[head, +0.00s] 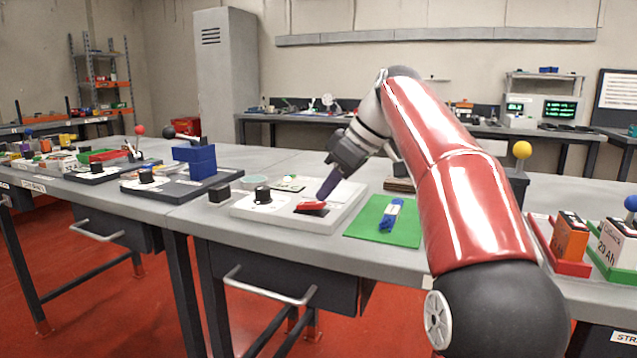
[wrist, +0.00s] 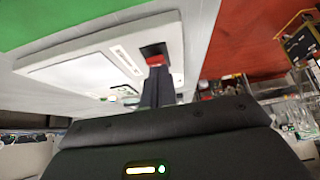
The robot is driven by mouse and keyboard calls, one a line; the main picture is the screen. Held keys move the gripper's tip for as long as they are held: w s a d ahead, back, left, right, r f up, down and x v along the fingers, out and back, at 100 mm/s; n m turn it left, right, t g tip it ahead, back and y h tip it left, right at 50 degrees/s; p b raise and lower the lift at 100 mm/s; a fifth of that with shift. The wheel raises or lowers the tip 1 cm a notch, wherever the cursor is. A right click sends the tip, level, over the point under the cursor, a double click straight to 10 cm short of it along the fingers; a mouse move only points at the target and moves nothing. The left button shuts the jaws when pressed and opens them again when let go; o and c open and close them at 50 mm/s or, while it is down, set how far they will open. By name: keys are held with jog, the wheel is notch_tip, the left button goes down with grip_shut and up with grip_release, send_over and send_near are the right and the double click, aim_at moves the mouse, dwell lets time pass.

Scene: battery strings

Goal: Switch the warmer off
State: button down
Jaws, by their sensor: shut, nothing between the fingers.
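A white flat unit (head: 262,209), which I take to be the warmer, lies on the grey bench with a black knob (head: 262,194) on its left part. A red rocker switch (head: 311,206) in a dark frame is on its right part. My gripper (head: 322,196) is shut and empty, tilted down with its fingertips at the red switch. In the wrist view the fingers (wrist: 157,82) reach to the red switch (wrist: 154,52) and hide part of it. Whether they touch it, and which way the rocker is tipped, I cannot tell.
A green mat (head: 362,228) with a blue item (head: 391,215) lies right of the unit. A small dark block (head: 219,195) and blue blocks (head: 195,161) stand to its left. A yellow ball on a post (head: 522,150) and battery trays (head: 556,262) are at right.

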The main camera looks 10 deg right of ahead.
jog(key=shift+s+f, duration=0.1)
dwell(0.3)
jog(key=f+b, duration=0.1)
jog(key=b, duration=0.1)
jog(key=f+b, duration=0.1)
jog(key=b, duration=0.1)
jog(key=shift+s+d+f+t+y, duration=0.1)
jog(key=shift+s+d+t+y, duration=0.05)
jog(key=shift+d+t+y, duration=0.25)
jog(key=shift+r+y, duration=0.25)
jog(key=shift+y, duration=0.05)
jog(key=shift+a+r+p, duration=0.1)
jog(key=shift+r+p, duration=0.85)
jog(key=shift+r, duration=0.05)
